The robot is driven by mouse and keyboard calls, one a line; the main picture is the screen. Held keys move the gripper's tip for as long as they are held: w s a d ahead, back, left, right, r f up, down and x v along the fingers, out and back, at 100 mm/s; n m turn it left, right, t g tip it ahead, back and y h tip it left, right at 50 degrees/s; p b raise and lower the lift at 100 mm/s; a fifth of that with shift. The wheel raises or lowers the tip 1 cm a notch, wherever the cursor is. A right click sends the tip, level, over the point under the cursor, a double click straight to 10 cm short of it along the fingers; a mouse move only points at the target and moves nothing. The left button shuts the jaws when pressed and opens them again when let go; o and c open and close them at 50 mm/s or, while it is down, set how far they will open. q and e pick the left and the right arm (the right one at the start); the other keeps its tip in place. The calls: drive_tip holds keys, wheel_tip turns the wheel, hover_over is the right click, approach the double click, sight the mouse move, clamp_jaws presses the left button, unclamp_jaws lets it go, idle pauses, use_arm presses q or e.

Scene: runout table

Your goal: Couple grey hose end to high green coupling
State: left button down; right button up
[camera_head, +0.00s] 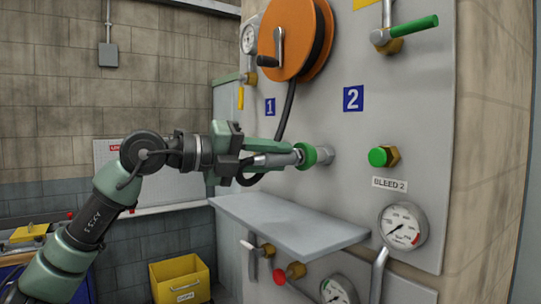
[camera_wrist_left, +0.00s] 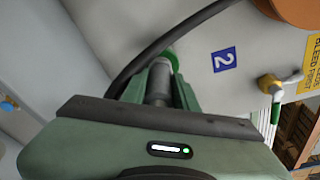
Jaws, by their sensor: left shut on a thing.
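The grey hose end (camera_head: 275,159) is held in my left gripper (camera_head: 285,148), which is shut on it. In the left wrist view the hose end (camera_wrist_left: 158,85) lies between the two green fingers. Its tip is at the high green coupling (camera_head: 306,156), a green ring on a grey stub on the panel. The coupling also shows in the left wrist view (camera_wrist_left: 171,60), just beyond the fingers. I cannot tell whether the hose end is seated in it. The black hose (camera_head: 288,112) runs from the orange reel down behind the gripper. My right gripper is not in view.
The orange reel (camera_head: 286,38) with its crank is above the coupling. A grey shelf (camera_head: 290,225) juts out below. A green-capped fitting (camera_head: 379,157), a gauge (camera_head: 402,227) and a red-capped valve (camera_head: 280,276) are nearby. A yellow bin (camera_head: 180,280) stands lower left.

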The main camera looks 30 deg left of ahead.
use_arm(q)
drive_tip(key=shift+w+d+r, duration=0.1)
drive_tip(key=shift+w, duration=0.25)
idle(0.3)
drive_tip(key=c, duration=1)
unclamp_jaws()
drive_tip(key=shift+w+d, duration=0.2)
drive_tip(key=shift+w, duration=0.05)
drive_tip(key=b+v, duration=0.2)
drive_tip(key=v, duration=0.6)
drive_tip(key=shift+b, duration=0.35)
drive_tip(key=shift+w, duration=0.1)
